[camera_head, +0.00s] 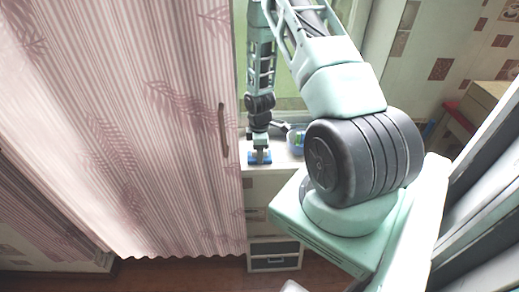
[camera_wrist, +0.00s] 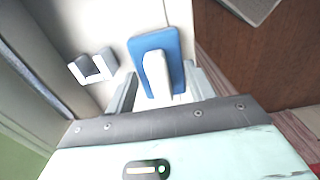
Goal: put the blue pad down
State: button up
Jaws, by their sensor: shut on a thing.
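The blue pad (camera_wrist: 139,47) has a flat blue face with a pale raised grip on it. In the wrist view my gripper (camera_wrist: 161,88) has its two fingers on either side of that pale grip and is shut on it. In the head view the blue pad (camera_head: 253,158) shows below my gripper (camera_head: 260,144), at the front left of a pale counter (camera_head: 286,176). I cannot tell whether the pad touches the counter top. The pad's underside is hidden.
A round blue-green thing (camera_head: 297,141) stands on the counter just right of my gripper, partly hidden by my arm. A pink striped panel with a handle (camera_head: 223,130) is close on the left. The wrist view shows a small white and grey object (camera_wrist: 104,61) left of the pad.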

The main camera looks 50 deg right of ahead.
jog(key=shift+f, duration=0.1)
jog(key=o, duration=0.9)
notch_tip(320, 180, up, 12)
jog(key=shift+r+b, duration=0.1)
jog(key=shift+b, duration=1.15)
